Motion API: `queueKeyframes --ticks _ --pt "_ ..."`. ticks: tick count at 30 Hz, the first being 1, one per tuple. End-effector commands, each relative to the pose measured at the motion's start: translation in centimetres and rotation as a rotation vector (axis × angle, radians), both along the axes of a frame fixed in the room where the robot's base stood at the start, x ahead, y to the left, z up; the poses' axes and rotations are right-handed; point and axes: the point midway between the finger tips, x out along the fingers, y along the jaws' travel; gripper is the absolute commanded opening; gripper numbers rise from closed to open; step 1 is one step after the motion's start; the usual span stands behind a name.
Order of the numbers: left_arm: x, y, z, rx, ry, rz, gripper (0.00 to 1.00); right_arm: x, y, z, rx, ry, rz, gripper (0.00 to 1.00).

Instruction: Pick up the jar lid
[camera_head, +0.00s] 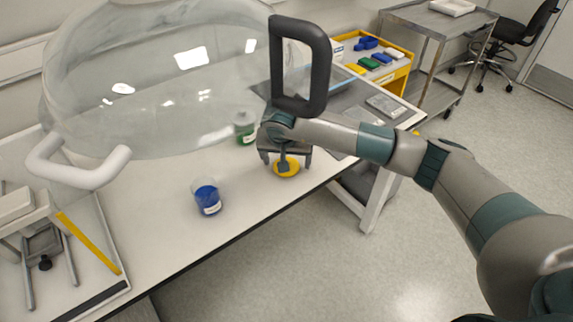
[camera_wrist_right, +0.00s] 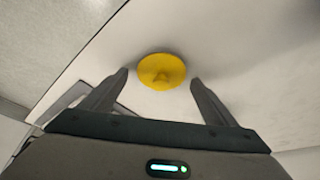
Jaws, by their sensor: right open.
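The yellow jar lid (camera_head: 287,169) lies on the white bench, near its front edge. The fingers do not touch the lid there. In the head view the gripper partly covers the lid. My left gripper is not in view.
A jar with blue contents (camera_head: 207,198) stands left of the lid, and a green one (camera_head: 244,128) stands behind. A large clear dome (camera_head: 150,75) with handles fills the upper left. A yellow tray (camera_head: 385,70) holds coloured blocks. Bare bench (camera_head: 160,215) lies left of the blue jar.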

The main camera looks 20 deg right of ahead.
Motion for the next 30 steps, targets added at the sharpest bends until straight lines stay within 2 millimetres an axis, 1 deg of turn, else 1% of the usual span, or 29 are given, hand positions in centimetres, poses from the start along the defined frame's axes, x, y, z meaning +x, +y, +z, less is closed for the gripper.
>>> queueKeyframes --ticks 11,12,17,30 --pt "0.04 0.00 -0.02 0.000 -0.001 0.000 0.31 -0.02 0.03 0.00 0.000 0.000 0.000 0.81" --pt "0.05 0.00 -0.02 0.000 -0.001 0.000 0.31 -0.02 0.03 0.00 0.000 0.000 0.000 0.76" --pt "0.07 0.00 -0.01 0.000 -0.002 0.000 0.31 -0.02 0.03 0.00 0.000 0.001 0.000 0.38" --pt "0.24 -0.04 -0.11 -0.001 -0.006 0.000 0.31 0.01 0.03 0.24 0.001 -0.001 -0.001 0.37"
